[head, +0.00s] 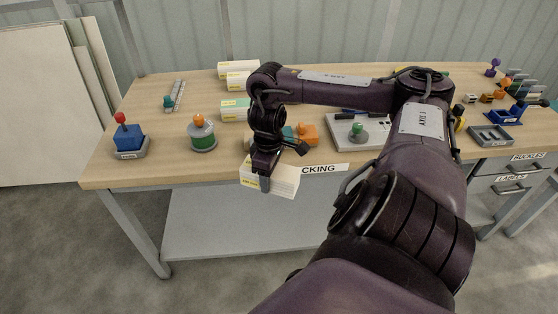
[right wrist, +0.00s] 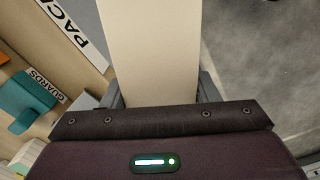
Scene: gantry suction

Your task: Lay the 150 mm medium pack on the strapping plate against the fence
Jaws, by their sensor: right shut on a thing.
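My right gripper (head: 265,180) is shut on a white pack (head: 283,182) with a yellow label. It holds the pack at the table's front edge, left of the "PACKING" sign. In the right wrist view the pack (right wrist: 150,50) shows as a plain pale face between the two fingers. A light grey plate (head: 345,140) on the table, right of the gripper, looks like the strapping plate. A green-knobbed piece stands on it, with dark parts along its back. My forearm hides part of it, and I cannot make out the fence clearly. My left gripper is out of view.
More packs (head: 238,68) lie at the back of the table. Orange and teal guards (head: 307,134) sit between gripper and plate. A grey tray (head: 491,136) is at right.

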